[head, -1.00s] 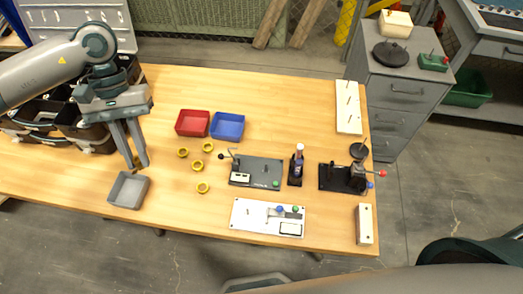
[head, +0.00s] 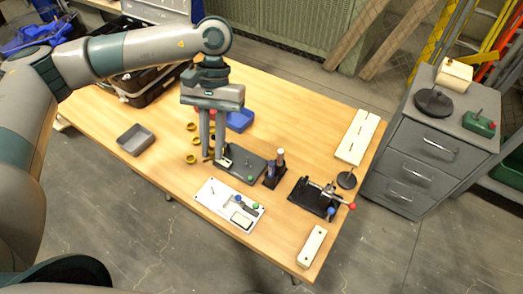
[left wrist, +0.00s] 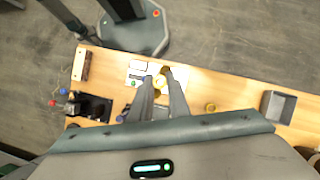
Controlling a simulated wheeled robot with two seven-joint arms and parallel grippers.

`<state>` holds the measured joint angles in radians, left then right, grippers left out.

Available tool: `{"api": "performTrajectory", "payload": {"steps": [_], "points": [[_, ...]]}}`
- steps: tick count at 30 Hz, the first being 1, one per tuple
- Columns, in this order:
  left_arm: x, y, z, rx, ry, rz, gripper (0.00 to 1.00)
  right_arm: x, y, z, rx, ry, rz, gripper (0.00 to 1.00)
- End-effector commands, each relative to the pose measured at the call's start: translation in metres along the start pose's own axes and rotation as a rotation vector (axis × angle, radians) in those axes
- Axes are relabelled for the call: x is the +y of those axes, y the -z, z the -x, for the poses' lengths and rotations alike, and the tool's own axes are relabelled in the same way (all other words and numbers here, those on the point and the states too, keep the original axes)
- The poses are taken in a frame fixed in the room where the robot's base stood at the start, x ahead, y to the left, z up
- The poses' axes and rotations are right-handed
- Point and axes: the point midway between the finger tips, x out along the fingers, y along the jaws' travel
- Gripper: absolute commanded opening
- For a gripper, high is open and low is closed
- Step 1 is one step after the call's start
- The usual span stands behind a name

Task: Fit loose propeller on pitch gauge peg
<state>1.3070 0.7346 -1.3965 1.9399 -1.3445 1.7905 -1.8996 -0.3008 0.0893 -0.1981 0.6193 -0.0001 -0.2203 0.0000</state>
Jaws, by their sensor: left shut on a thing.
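My left gripper (head: 212,158) points down over the table, its fingers at the left end of a dark fixture (head: 247,166). In the left wrist view the fingers (left wrist: 158,84) are shut on a small yellow piece (left wrist: 160,83), which I take for the loose propeller; the fingers hide part of it. A white plate (head: 211,196) with a thin upright peg, blue and green knobs and a framed panel lies nearer the front edge. It looks like the pitch gauge, and shows behind the fingertips in the left wrist view (left wrist: 137,65). The held piece is apart from the peg.
Several yellow rings (head: 191,158) lie left of the fixture. A grey tray (head: 136,140) stands at the left, a blue tray (head: 240,121) behind the gripper. A bottle stand (head: 273,176) and a black clamp fixture (head: 313,199) stand to the right.

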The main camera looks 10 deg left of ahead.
Motion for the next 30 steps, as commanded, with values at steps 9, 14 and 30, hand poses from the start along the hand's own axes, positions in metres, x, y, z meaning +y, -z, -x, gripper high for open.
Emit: {"api": "performTrajectory", "payload": {"steps": [9,14,30], "points": [[0.000,0.000,0.000,0.000,0.000,0.001,0.00,-0.017,0.004,0.000,0.004,0.017,-0.004,0.31],[0.000,0.000,0.000,0.000,0.000,0.000,0.00,-0.018,0.004,0.000,0.005,0.018,-0.003,0.31],[0.033,0.040,-0.017,-0.010,-0.163,0.343,0.00,-0.005,0.003,0.006,0.003,0.005,-0.001,0.31]]}}
